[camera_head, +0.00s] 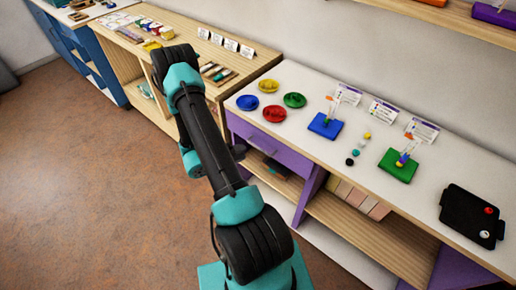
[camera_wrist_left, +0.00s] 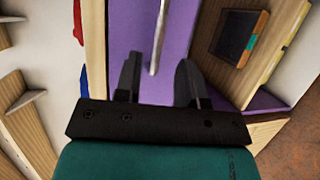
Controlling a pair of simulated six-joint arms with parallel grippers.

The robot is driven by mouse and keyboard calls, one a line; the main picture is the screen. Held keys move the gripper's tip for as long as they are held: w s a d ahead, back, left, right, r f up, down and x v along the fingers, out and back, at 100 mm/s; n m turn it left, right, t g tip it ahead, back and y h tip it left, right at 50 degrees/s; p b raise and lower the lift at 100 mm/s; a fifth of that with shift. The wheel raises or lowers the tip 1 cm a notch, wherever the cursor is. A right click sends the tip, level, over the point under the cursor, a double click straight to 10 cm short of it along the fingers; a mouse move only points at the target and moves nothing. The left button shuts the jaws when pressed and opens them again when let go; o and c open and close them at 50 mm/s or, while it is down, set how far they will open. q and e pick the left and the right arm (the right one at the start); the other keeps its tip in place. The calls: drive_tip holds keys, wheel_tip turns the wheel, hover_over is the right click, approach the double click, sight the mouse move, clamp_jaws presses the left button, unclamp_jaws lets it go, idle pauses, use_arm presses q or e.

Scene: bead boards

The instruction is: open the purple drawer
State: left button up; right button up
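The purple drawer (camera_head: 282,153) is under the white counter, at its left end; its front looks flush with the cabinet. In the left wrist view the purple front (camera_wrist_left: 205,25) fills the middle, and its pale bar handle (camera_wrist_left: 160,38) runs up and down the picture. My left gripper (camera_wrist_left: 158,78) is open, with one dark finger on each side of the handle's line. I cannot tell whether either finger touches it. In the head view my left gripper (camera_head: 238,152) is small and dark at the drawer's front, partly hidden by my arm. My right gripper is not in view.
On the counter stand blue (camera_head: 247,102), yellow (camera_head: 268,86), green (camera_head: 294,100) and red (camera_head: 274,113) dishes, blue (camera_head: 325,126) and green (camera_head: 397,166) bead boards, loose beads and a black tray (camera_head: 470,214). An open shelf (camera_head: 277,176) lies below the drawer. The floor in front is clear.

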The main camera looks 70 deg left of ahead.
sight(257, 148)
use_arm(q)
drive_tip(key=x, duration=0.8)
drive_tip(key=shift+w, duration=0.1)
drive_tip(key=shift+c, duration=0.2)
clamp_jaws()
